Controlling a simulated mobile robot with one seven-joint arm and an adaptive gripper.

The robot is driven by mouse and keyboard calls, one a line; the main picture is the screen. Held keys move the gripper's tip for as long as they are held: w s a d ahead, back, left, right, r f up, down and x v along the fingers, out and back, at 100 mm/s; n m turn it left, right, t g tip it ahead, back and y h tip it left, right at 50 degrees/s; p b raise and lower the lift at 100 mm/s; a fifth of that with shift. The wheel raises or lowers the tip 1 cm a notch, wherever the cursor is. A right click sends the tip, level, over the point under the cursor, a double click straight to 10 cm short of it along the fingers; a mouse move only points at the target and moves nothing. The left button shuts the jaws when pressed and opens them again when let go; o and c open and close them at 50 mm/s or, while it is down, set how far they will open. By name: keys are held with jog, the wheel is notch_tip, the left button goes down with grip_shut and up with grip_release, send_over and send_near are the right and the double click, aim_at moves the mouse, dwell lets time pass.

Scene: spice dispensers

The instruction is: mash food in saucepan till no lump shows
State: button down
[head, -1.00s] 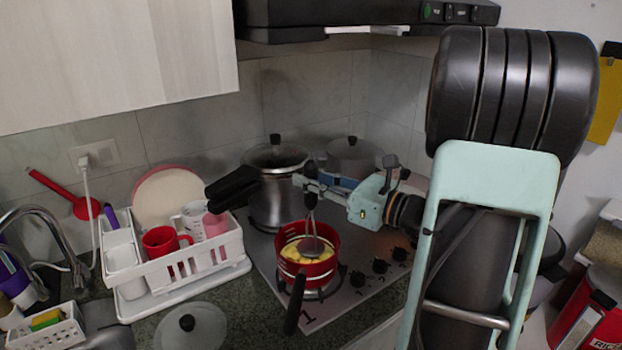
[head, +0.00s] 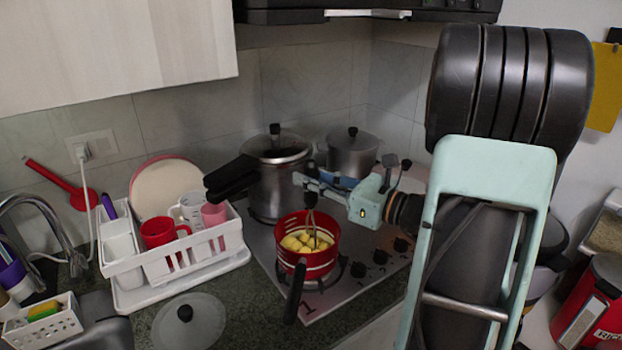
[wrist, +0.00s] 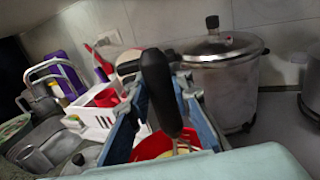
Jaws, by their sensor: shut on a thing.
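The red saucepan (head: 318,264) stands on the hob with its dark handle toward the front. Yellow food (head: 297,242) lies in it in distinct lumps. My gripper (head: 308,183) is above the pan, shut on the masher (head: 311,201), whose thin shaft reaches down into the pan at its right side. The masher's lower end is hard to make out among the lumps. In the wrist view, the masher's dark handle (wrist: 160,92) stands between my blue fingers, with part of the red saucepan (wrist: 152,146) below it.
A pressure cooker (head: 283,182) stands close behind the saucepan, its handle pointing left. Another lidded pot (head: 352,157) is at the back right. A white dish rack (head: 160,272) with cups is to the left. A loose lid (head: 188,325) lies on the counter in front.

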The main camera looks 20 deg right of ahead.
aim_at(316, 166)
notch_tip(316, 166, up, 3)
jog(key=shift+r+p, duration=0.2)
jog(key=shift+p, duration=0.8)
jog(key=shift+f, duration=0.1)
jog(key=a, duration=0.3)
jog(key=shift+s+a, duration=0.15)
jog(key=shift+s, duration=0.2)
jog(key=shift+f+b, duration=0.15)
jog(key=shift+b, duration=0.15)
